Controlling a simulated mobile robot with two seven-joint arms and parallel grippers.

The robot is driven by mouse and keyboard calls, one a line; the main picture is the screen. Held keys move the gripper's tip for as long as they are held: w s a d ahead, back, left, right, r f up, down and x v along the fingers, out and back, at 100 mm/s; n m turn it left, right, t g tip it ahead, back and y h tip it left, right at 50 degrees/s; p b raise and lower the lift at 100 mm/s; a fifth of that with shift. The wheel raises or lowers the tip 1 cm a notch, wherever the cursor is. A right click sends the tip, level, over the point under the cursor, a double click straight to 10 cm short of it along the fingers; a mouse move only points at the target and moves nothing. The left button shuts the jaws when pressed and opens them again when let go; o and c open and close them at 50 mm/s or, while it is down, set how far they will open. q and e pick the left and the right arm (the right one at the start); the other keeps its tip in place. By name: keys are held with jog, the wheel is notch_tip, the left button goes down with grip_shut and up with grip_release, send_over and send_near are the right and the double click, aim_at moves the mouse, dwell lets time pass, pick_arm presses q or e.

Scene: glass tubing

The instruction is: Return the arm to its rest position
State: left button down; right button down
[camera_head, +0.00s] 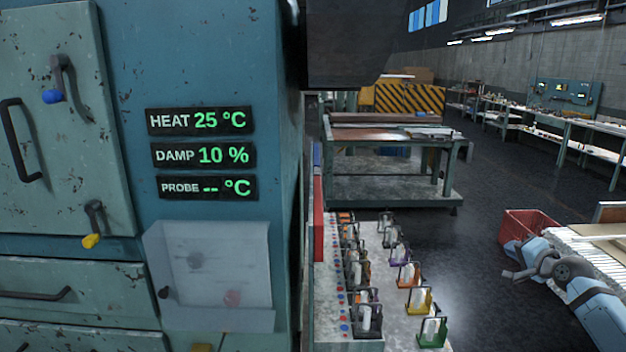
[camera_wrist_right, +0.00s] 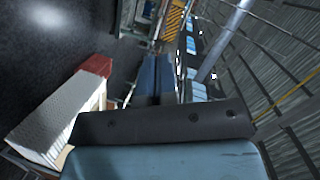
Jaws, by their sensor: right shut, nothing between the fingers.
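My right arm (camera_head: 570,280) comes in from the lower right of the head view, blue with dark joints. My right gripper (camera_head: 513,275) is at its far left end, small in the picture, shut and empty. It is in front of a red crate and apart from the tool racks to its left. In the right wrist view, the dark bar and blue housing of my wrist fill the lower middle. My left arm and gripper are not in view.
A worn teal cabinet (camera_head: 207,60) with readouts fills the left. A bench (camera_head: 412,330) holds several small coloured racks. A red crate (camera_head: 530,224) and a pale ribbed surface (camera_head: 590,250) lie near my right arm. A workbench (camera_head: 395,190) stands behind; dark floor (camera_head: 480,240) is clear between.

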jog(key=s+d+r+n+t+h, duration=0.1)
jog(key=d+r+n+h, duration=0.3)
jog(key=d+n, duration=0.35)
jog(key=d+r+n+t+h, duration=0.1)
jog(key=d+r+n+h, duration=0.3)
jog(key=d+n, duration=0.3)
jog(key=s+a+f+n+g+y, duration=0.1)
jog(key=s+a+f+y, duration=0.1)
jog(key=s+a+f, duration=0.5)
jog(key=s+a+f+g+y, duration=0.1)
jog(key=s+a+f+y, duration=0.1)
jog(key=a+f, duration=0.85)
jog(key=s+a+f+n+g+y, duration=0.1)
jog(key=s+a+f, duration=0.5)
jog(key=f, duration=0.6)
jog(key=s+a+f+m+g+y, duration=0.1)
jog(key=s+a+f, duration=0.2)
jog(key=s+a, duration=0.4)
jog(key=s+a+f+m+g+y, duration=0.1)
jog(key=s+a+f, duration=0.3)
jog(key=s+a, duration=0.3)
jog(key=s+a+f+m+g+y, duration=0.1)
jog(key=s+a+f, duration=0.2)
jog(key=s+a, duration=0.4)
jog(key=s, duration=0.8)
jog(key=shift+s+a+f, duration=0.15)
jog(key=shift+s+f, duration=0.1)
jog(key=shift+s, duration=0.1)
